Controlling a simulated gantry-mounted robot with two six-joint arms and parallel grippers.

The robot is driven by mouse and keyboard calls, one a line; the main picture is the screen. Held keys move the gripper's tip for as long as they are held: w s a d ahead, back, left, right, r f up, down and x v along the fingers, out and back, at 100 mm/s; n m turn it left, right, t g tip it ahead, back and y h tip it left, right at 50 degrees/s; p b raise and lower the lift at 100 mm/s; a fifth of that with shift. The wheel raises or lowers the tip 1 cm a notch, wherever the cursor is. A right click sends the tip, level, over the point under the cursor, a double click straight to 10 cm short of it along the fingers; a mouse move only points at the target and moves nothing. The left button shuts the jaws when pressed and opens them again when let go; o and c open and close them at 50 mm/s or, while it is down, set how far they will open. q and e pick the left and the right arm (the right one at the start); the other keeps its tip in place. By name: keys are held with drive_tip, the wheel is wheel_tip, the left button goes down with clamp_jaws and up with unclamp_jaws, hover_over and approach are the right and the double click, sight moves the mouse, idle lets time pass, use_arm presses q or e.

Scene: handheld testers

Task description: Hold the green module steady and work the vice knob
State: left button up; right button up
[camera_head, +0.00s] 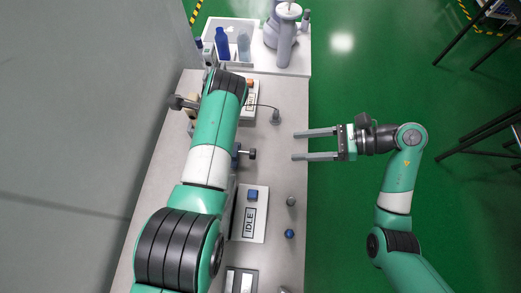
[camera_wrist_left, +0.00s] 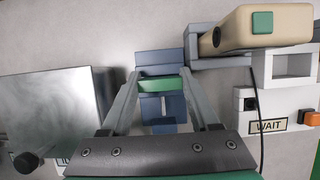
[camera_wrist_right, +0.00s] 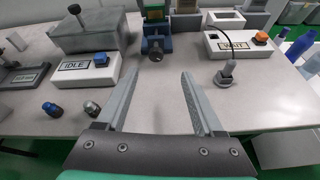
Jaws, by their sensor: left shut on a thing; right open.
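The green module (camera_wrist_left: 160,84) sits in the blue vice (camera_wrist_left: 163,122) in the left wrist view. My left gripper (camera_wrist_left: 160,78) is shut on the module from both sides. In the head view my left arm hides most of the vice. The dark vice knob (camera_wrist_right: 156,57) sticks out from the front of the vice in the right wrist view. It also shows in the head view (camera_head: 252,154).
A box labelled IDLE (camera_wrist_right: 88,72) with a blue button and one labelled WAIT (camera_wrist_right: 225,47) with an orange button flank the vice. A grey plug (camera_wrist_right: 226,73) stands upright on a cable. Blue (camera_wrist_right: 49,108) and grey (camera_wrist_right: 91,108) small parts stand near the bench front. A grey metal box (camera_wrist_right: 88,32) stands behind.

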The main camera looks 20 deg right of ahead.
sight(260, 159)
drive_tip(key=shift+s+a+f, duration=0.2)
drive_tip(key=shift+s+f, duration=0.25)
drive_tip(key=shift+f, duration=0.2)
drive_tip(key=x, duration=1.2)
clamp_jaws()
